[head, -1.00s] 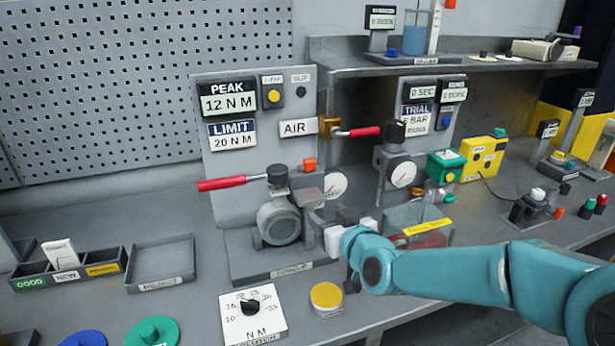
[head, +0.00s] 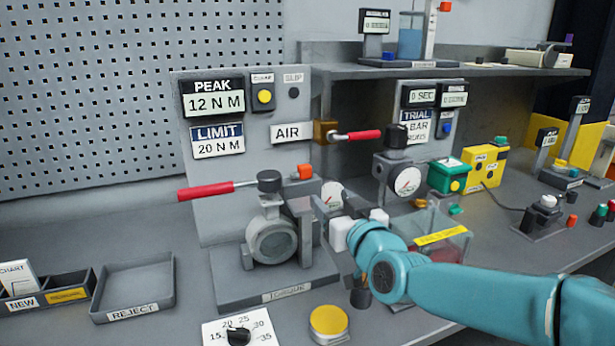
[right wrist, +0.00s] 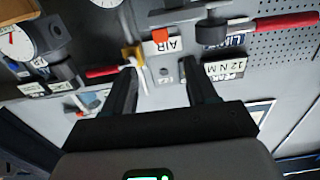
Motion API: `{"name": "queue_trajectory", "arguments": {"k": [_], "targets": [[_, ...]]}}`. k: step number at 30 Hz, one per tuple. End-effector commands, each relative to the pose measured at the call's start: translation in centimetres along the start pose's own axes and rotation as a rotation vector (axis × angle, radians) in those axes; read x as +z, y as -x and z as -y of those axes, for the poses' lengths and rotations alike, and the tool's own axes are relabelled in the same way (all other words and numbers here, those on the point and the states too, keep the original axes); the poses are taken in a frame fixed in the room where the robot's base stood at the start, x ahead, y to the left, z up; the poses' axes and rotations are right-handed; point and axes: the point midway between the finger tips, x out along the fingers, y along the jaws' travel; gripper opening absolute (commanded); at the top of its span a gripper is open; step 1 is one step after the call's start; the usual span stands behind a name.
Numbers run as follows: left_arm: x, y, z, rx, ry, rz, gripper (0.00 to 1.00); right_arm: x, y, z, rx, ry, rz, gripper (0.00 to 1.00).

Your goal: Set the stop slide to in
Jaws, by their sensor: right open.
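The torque stand carries a round grey valve body (head: 272,240) with a long red-handled lever (head: 205,191) on top. My right gripper (head: 336,205) is beside the post's right side, in front of a dial gauge. In the right wrist view its fingers (right wrist: 160,78) are apart, with a grey labelled part (right wrist: 165,72) between or beyond them. My left gripper is out of view.
A clear bin with a yellow label (head: 440,236) lies just beyond my right wrist. A yellow-topped button (head: 329,322) and a dial plate stand at the front. A red-handled air valve (head: 355,135) juts out above. The reject tray (head: 135,285) is empty.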

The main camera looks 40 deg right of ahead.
Motion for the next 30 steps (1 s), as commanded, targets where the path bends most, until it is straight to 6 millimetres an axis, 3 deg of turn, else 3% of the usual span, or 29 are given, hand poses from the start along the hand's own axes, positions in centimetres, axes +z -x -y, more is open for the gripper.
{"name": "queue_trajectory", "arguments": {"k": [9,15,21,30], "targets": [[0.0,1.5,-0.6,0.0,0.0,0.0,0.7,-0.1,-8.1,0.1,-0.001,0.0,0.003,0.57],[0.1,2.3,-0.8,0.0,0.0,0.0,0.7,-0.1,-11.9,0.0,0.0,0.0,0.002,0.57],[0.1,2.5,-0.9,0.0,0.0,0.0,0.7,0.0,-13.6,0.0,0.0,0.0,0.001,0.57],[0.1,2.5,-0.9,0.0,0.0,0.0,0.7,0.0,-13.8,0.0,0.0,0.0,0.0,0.54]]}}
